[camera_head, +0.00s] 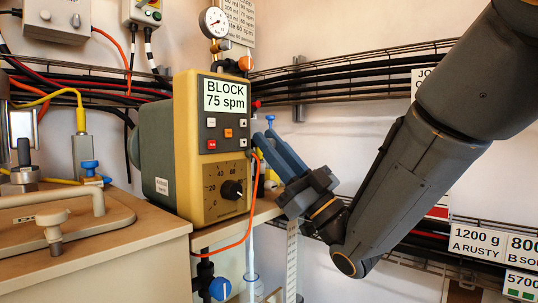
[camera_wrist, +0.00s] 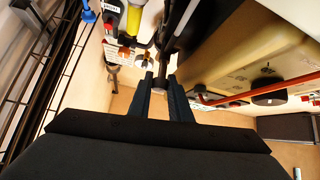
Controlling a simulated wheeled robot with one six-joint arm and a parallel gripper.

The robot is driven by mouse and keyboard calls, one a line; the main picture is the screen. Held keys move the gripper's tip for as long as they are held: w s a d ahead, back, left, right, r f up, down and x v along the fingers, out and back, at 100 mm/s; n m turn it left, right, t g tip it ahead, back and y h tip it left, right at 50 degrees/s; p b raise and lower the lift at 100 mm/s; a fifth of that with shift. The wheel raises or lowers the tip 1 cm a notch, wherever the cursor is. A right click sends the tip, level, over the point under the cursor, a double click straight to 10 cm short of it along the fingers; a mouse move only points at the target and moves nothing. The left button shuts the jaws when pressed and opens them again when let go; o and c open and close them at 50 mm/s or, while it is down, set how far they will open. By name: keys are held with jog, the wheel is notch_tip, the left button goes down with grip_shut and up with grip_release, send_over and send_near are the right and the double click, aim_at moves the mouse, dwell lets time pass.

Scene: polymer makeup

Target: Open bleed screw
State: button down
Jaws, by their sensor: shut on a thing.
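The dosing pump (camera_head: 210,150) has a yellow-beige front, and its display reads "BLOCK 75 spm". My gripper (camera_head: 272,150) reaches in from the right, its blue-grey fingers at the pump's right side. In the wrist view my gripper (camera_wrist: 161,86) has its two dark fingers closed about a small dark round part (camera_wrist: 159,86), which seems to be the bleed screw. The fingers hide much of this part, and its turn position cannot be read. In the head view the pump's edge and the fingers hide the grip.
An orange cable (camera_head: 252,215) hangs close to my fingers. A pressure gauge (camera_head: 213,22) stands above the pump. Wire cable trays (camera_head: 345,70) run along the wall behind. A blue-handled valve (camera_head: 220,288) is below. The wrist view shows a yellow cylinder (camera_wrist: 134,18) nearby.

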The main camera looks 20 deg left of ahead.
jog(key=shift+w+d+r+n+g, duration=0.1)
jog(key=shift+w+n+g, duration=0.2)
jog(key=shift+n, duration=0.2)
jog(key=c, duration=1.6)
grip_release()
jog(key=shift+c, duration=0.2)
jog(key=shift+s, duration=0.1)
jog(key=v, duration=0.7)
jog(key=shift+d+f+p, duration=0.2)
jog(key=shift+f+p, duration=0.1)
